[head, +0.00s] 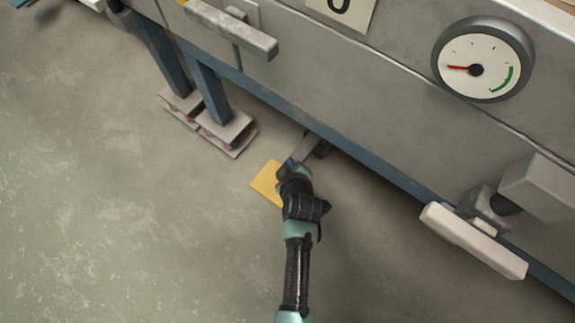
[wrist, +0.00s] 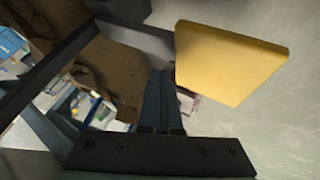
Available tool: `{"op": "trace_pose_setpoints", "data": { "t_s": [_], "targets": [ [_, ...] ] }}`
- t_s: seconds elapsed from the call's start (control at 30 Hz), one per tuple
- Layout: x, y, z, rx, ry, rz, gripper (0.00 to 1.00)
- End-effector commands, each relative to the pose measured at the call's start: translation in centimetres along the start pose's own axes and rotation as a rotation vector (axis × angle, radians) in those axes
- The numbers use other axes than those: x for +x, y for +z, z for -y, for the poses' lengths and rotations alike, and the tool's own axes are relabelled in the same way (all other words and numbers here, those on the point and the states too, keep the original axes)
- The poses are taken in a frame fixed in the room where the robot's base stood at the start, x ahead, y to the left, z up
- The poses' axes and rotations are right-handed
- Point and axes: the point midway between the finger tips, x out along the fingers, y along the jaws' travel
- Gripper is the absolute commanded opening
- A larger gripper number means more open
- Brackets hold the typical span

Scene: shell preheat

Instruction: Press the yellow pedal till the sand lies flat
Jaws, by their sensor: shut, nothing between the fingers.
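The yellow pedal (head: 265,182) sticks out near the floor, below the machine's lower edge, on a grey lever (head: 304,149). My gripper (head: 291,172) is over the pedal's right side and hides part of it. In the wrist view the pedal (wrist: 228,62) is a flat yellow plate just right of my gripper's fingers (wrist: 165,80), which are together and empty. I cannot tell whether the fingers touch the pedal or how far it is pressed. No sand can be made out in either view.
A round gauge (head: 476,67) on the grey machine front has its red needle pointing left, away from the green band on the right. A pale bar handle (head: 473,240) juts out at lower right. Blue legs (head: 209,93) stand left of the pedal. The floor at left is clear.

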Motion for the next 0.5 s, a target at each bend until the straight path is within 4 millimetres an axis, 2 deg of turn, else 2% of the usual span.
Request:
{"op": "trace_pose_setpoints", "data": {
  "t_s": [0.5],
  "targets": [
    [0.59, 0.42, 0.41, 0.000, 0.000, 0.000, 0.00]
  ]
}}
